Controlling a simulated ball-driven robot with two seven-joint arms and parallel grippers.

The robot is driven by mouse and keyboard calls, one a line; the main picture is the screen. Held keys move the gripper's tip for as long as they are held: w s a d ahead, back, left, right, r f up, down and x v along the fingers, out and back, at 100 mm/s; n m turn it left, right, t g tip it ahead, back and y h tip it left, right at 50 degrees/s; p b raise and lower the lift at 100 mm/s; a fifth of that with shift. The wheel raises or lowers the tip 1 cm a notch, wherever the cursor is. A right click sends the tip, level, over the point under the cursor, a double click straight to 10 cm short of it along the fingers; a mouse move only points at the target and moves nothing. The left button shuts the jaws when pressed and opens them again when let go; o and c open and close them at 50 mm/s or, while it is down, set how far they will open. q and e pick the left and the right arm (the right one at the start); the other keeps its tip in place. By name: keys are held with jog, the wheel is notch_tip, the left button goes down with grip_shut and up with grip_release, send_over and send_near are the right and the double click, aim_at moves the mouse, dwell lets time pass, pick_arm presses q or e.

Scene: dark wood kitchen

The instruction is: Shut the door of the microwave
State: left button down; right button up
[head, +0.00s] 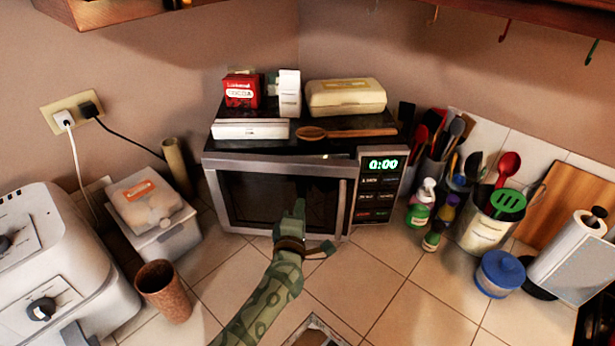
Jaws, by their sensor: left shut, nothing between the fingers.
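The microwave (381,190) stands in the corner of the tiled counter, its display lit with 0:00. Its door (250,198) has a dark window and a silver frame, with an upright handle (341,210) at the right side. The door looks flush with the front or very nearly so; a small gap cannot be ruled out. My left gripper (299,207) is shut and empty, in front of the right half of the door window, left of the handle. Whether it touches the door cannot be told. My right gripper is not in view.
A cocoa box (241,91), a yellow case (345,97) and a wooden spoon (345,132) lie on top of the microwave. A brown cup (163,291) and a lidded container (150,212) stand left. Bottles and utensil pots (484,232) stand right. The counter in front is mostly clear.

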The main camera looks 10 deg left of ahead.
pick_arm(q)
jog(key=s+p, duration=0.2)
jog(key=s, duration=0.3)
jog(key=shift+s+p, duration=0.25)
jog(key=shift+p, duration=0.1)
dwell(0.6)
dwell(0.3)
